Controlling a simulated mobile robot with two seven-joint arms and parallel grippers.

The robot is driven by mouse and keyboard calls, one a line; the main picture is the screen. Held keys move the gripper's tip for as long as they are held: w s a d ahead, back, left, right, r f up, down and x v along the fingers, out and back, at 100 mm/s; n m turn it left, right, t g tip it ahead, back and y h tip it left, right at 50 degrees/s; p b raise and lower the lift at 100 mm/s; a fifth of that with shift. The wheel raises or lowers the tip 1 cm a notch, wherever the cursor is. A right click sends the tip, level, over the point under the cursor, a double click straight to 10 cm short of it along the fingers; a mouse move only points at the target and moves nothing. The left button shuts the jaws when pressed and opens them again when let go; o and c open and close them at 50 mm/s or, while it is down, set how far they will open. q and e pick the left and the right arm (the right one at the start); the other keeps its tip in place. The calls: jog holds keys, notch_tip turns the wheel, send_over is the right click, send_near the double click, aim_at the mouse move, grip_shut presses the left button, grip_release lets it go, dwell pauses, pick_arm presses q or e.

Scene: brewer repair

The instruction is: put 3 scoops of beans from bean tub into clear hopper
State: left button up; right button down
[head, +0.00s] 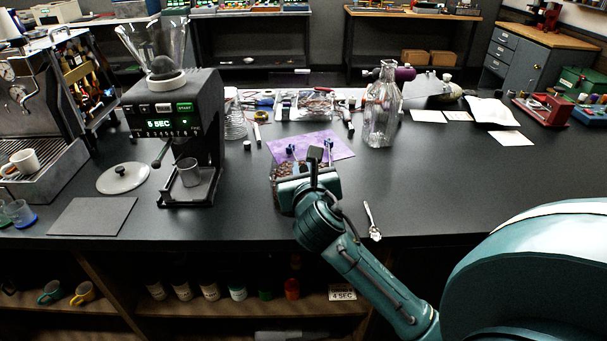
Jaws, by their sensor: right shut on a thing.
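The clear hopper (156,45) is a see-through funnel on top of the black grinder (190,107) at the left. The bean tub (275,191), with dark brown beans in it, stands near the front edge of the counter. A small metal scoop (372,220) lies on the counter to the right of my right gripper. My left gripper is out of view.
A purple mat (325,143) lies behind the tub, and a glass bottle (382,105) stands right of it. A grey lid (123,177) and a dark flat pad (92,216) lie left of the grinder. The counter right of the scoop is clear.

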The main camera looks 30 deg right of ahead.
jog(key=shift+s+a+r+t, duration=0.1)
jog(key=shift+s+r+t, duration=0.1)
jog(key=shift+r, duration=0.4)
jog(key=shift+s+a+r+t, duration=0.1)
jog(key=shift+r+t, duration=0.1)
jog(key=shift+r, duration=0.4)
jog(key=shift+s+a+r, duration=0.1)
jog(key=shift+s+r, duration=0.1)
jog(key=shift+r, duration=0.85)
jog(key=shift+s+a+r, duration=0.1)
jog(key=shift+s+r, duration=0.05)
jog(key=shift+r, duration=0.9)
jog(key=shift+s+a+r, duration=0.1)
jog(key=shift+s+r, duration=0.1)
jog(key=shift+r, duration=0.85)
